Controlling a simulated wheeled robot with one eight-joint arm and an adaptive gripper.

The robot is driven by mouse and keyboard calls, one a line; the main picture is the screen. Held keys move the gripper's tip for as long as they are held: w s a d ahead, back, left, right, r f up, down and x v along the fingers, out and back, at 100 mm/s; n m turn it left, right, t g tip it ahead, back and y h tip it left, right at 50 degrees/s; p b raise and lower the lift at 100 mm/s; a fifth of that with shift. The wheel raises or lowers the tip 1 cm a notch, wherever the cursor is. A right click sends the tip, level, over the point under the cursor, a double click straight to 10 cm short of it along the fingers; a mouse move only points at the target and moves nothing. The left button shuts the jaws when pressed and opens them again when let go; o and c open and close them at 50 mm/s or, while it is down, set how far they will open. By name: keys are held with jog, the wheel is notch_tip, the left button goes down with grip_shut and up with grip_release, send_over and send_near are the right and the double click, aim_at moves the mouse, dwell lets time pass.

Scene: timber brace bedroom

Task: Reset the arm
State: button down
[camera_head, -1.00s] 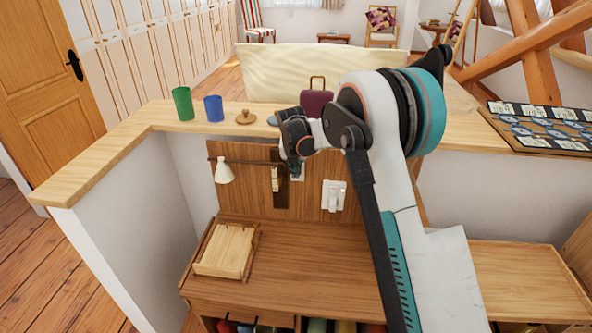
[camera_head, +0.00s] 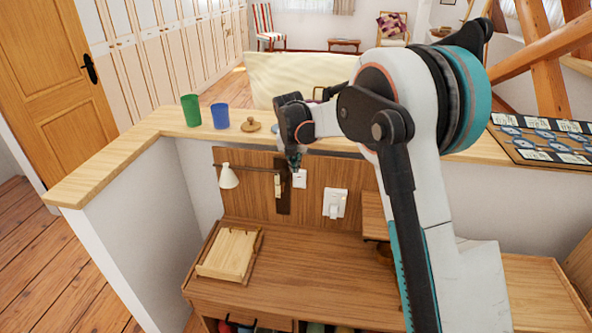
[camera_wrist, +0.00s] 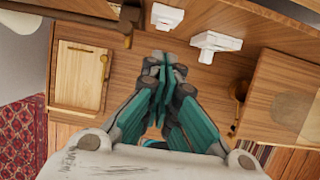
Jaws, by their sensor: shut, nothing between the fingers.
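My gripper (camera_wrist: 163,82) is shut and empty in the wrist view, its teal fingers pressed together above the wooden desk. In the head view my gripper (camera_head: 295,160) hangs in front of the wooden back panel, fingertips pointing down. My arm bends over from the right. The gripper touches nothing that I can see.
A ledge (camera_head: 160,125) behind the desk holds a green cup (camera_head: 191,110), a blue cup (camera_head: 220,115) and a wooden lid (camera_head: 251,125). A wall lamp (camera_head: 228,177), a white switch (camera_head: 334,203) and a wooden tray (camera_head: 228,254) are near. The desk top (camera_head: 310,270) is mostly clear.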

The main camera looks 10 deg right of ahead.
jog(key=shift+r, duration=0.6)
jog(key=shift+s, duration=0.1)
jog(key=s+d+r+m+t, duration=0.1)
jog(key=s+d+r+m, duration=0.2)
jog(key=s+r+m, duration=0.65)
jog(key=s+d+r+m, duration=0.2)
jog(key=s+r+m, duration=0.3)
jog(key=s, duration=0.8)
jog(key=s+d+f+m+t, duration=0.1)
jog(key=s+f+m, duration=0.2)
jog(key=s+m, duration=0.6)
jog(key=s+d+f+m+t+y, duration=0.1)
jog(key=s+f+m, duration=0.2)
jog(key=s+m, duration=0.6)
jog(key=s, duration=0.4)
jog(key=shift+d, duration=0.2)
